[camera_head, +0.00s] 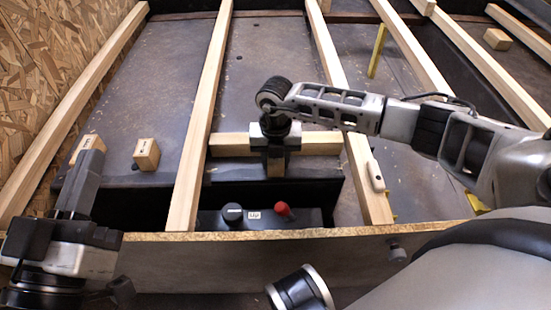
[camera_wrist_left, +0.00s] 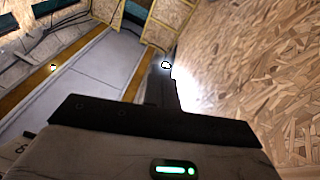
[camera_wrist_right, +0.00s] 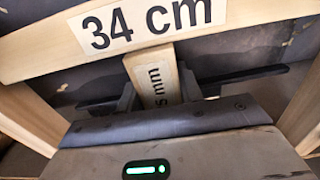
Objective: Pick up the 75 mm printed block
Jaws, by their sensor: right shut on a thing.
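A pale wooden block with a label ending in "5 mm" (camera_wrist_right: 158,82) sits between the fingers of my right gripper (camera_wrist_right: 157,100); the start of the label is hidden. In the head view the lower end of this block (camera_head: 276,170) shows below my right gripper (camera_head: 275,146), which is shut on it. It is in front of a wooden crosspiece labelled "34 cm" (camera_wrist_right: 150,25); I cannot tell whether they touch. My left gripper (camera_head: 82,168) is at the lower left, its fingers together and empty, also in the left wrist view (camera_wrist_left: 163,88).
Two other small labelled blocks stand at the left, one nearer the middle (camera_head: 146,155) and one by my left gripper (camera_head: 88,146). Long wooden joists (camera_head: 207,110) run away from me. A control box with a red knob (camera_head: 282,209) sits behind the front board (camera_head: 200,262).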

